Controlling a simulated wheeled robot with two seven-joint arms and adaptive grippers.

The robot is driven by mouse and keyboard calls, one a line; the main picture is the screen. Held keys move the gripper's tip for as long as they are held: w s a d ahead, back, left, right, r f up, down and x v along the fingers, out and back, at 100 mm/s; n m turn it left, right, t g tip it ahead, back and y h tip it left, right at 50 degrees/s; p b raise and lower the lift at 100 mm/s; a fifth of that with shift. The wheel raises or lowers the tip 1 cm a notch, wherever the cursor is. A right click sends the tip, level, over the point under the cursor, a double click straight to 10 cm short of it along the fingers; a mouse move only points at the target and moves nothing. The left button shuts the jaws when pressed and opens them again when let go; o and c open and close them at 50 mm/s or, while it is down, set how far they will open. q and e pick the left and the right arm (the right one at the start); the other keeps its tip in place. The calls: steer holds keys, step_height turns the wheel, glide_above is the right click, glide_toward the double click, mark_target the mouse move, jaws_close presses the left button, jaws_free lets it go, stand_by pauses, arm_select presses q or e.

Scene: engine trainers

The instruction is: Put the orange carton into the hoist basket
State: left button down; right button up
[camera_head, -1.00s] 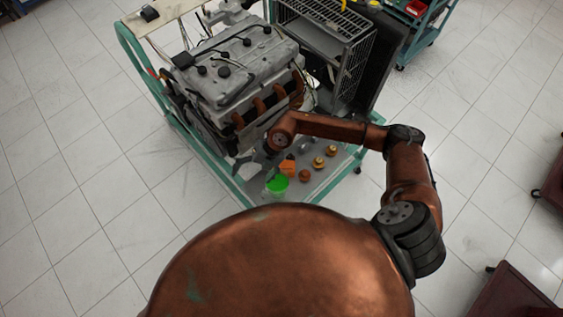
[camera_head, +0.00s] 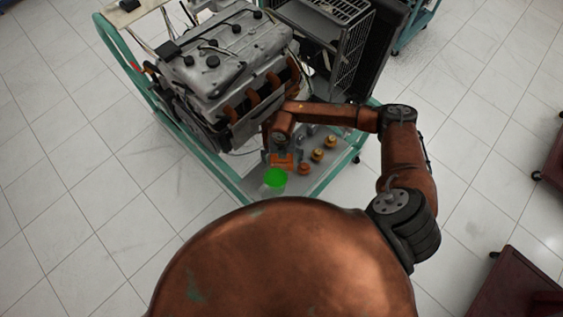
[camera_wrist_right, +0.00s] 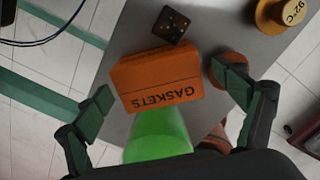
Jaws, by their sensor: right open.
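The orange carton (camera_head: 282,167), marked GASKETS, lies on the grey lower deck of the engine stand. In the right wrist view the carton (camera_wrist_right: 158,80) sits between the two fingers of my right gripper (camera_wrist_right: 170,92), with gaps on both sides. In the head view my right gripper (camera_head: 282,158) is open and low over the carton, one finger to each side. I cannot pick out a hoist basket for sure. My left gripper is not in view.
The engine (camera_head: 230,60) rises behind.

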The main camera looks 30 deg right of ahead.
steer(key=shift+w+f, duration=0.1)
steer(key=shift+f, duration=0.7)
steer(key=shift+r, duration=0.1)
steer(key=c, duration=1.6)
step_height(320, 180, up, 18)
steer(key=shift+r+p, duration=0.1)
steer(key=shift+p, duration=0.8)
steer(key=shift+c, duration=0.3)
